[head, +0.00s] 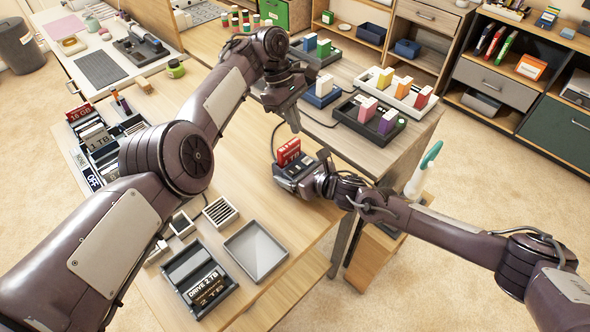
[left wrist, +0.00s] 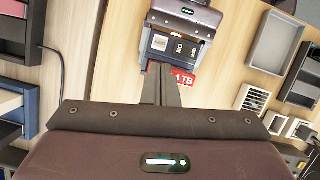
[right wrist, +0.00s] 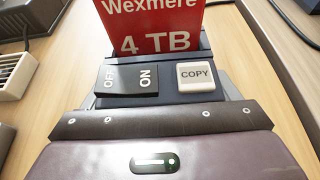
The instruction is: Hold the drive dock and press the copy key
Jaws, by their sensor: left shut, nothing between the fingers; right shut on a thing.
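The drive dock (head: 290,181) is a dark box on the desk's right part, with a red drive (head: 288,152) marked Wexmere 4 TB (right wrist: 150,30) upright in it. The right wrist view shows its white copy key (right wrist: 196,75) beside a black off/on switch (right wrist: 126,79). The key also shows in the left wrist view (left wrist: 160,43). My right gripper (head: 312,184) is shut on the dock's near side; its fingertips are mostly hidden. My left gripper (head: 296,128) is shut and empty, above and behind the dock. Its fingers (left wrist: 159,70) overlap the drive's edge in the left wrist view.
A grey tray (head: 255,250) and a box marked Drive 2 TB (head: 200,280) lie at the desk's front. A rack of drives (head: 100,140) stands at the left. Trays of coloured blocks (head: 370,116) are on the side table at the back. A cable runs behind the dock.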

